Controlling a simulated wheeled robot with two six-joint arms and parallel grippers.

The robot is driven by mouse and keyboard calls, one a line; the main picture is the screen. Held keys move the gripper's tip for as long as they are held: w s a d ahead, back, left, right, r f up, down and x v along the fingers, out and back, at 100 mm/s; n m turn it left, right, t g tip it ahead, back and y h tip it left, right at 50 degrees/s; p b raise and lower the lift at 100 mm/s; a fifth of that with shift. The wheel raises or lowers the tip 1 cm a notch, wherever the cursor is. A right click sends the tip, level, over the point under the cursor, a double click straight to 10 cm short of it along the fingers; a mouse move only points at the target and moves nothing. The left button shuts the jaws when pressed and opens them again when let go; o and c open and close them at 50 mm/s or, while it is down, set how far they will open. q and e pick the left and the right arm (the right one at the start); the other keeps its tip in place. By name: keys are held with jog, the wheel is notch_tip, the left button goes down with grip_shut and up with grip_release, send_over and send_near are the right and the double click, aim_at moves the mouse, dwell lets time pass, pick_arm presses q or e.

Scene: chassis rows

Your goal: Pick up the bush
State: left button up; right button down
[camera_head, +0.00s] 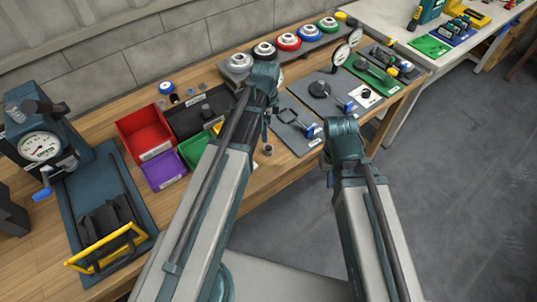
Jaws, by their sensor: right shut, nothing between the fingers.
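A small brownish-grey cylinder (267,149), which may be the bush, stands near the front edge of the bench, just right of my left arm. It is too small to tell for sure. My left arm reaches up over the middle of the bench, and its jaws are hidden behind its own links. My right arm rises at the lower right, and my right gripper (335,150) is by the front edge of the bench, mostly covered by the arm. It is shut and empty, right of the small cylinder and apart from it.
Red (145,127), purple (164,171) and green bins stand left of my left arm. A gauge press (41,147) is at far left. Grey fixture plates (298,142) lie between the arms. Several coloured round parts line the back. Open floor (460,200) is at right.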

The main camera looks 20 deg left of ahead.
pick_arm(q)
jog(key=b, duration=0.4)
send_over(268, 146)
jog(key=s, duration=0.1)
notch_tip(268, 146, down, 5)
jog(key=shift+a+r, duration=0.1)
jog(key=f+b, duration=0.2)
jog(key=f, duration=0.1)
jog(key=f+b, duration=0.1)
jog(key=b, duration=0.1)
jog(key=shift+s+d+f, duration=0.2)
jog(key=shift+s+d, duration=0.1)
jog(key=shift+d, duration=0.1)
jog(key=shift+f+b, duration=0.45)
jog(key=shift+b, duration=0.05)
jog(key=shift+r, duration=0.1)
jog(key=shift+c, duration=0.2)
grip_shut()
